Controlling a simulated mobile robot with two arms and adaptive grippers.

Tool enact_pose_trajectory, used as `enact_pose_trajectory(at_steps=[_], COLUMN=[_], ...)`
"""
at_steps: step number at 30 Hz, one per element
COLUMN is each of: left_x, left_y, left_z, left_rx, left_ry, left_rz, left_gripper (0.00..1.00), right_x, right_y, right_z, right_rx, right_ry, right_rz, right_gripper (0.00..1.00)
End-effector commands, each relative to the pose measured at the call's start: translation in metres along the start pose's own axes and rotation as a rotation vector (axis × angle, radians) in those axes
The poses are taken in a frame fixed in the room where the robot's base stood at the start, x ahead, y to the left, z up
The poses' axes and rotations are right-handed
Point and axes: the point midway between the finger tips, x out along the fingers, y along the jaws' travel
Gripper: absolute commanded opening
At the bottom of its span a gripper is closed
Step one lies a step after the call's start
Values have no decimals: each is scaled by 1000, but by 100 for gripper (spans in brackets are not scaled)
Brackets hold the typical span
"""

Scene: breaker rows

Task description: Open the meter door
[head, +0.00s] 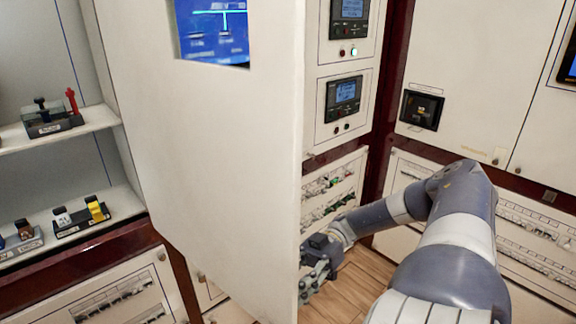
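A large white door (215,150) stands swung out towards me, and I take it to be the meter door. It has a blue screen (212,30) near its top. Its free edge runs down the middle of the view, and two meters with lit displays, an upper one (350,10) and a lower one (343,98), show to the right of that edge. My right gripper (312,283) is at the lower part of this edge, on its right side. Its fingers are small and partly hidden, so I cannot tell whether they touch or grip the door. My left gripper is out of view.
On the left, an upper shelf (98,117) and a lower shelf (120,205) hold small racks with coloured items. Breaker rows (333,190) lie behind my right gripper. White cabinets with a black device (421,109) are on the right. Wooden floor (345,290) shows below.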

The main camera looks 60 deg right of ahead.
Motion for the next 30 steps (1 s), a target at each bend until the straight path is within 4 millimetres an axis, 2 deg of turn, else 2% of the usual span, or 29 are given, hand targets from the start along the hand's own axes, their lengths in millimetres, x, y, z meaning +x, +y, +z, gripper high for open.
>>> enact_pose_trajectory(at_steps=[5, 18, 24, 30], left_x=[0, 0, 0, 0], left_y=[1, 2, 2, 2], left_z=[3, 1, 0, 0], left_rx=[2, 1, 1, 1], left_ry=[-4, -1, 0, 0], left_rz=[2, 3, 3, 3], left_gripper=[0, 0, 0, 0], right_x=[-6, -63, -74, -75], right_y=[1, 1, 0, 0], right_z=[1, 0, 0, 0], right_rx=[0, -3, -1, 0], right_ry=[-1, 1, 1, 0], right_rz=[2, 3, 1, 0], right_gripper=[43, 43, 43, 43])
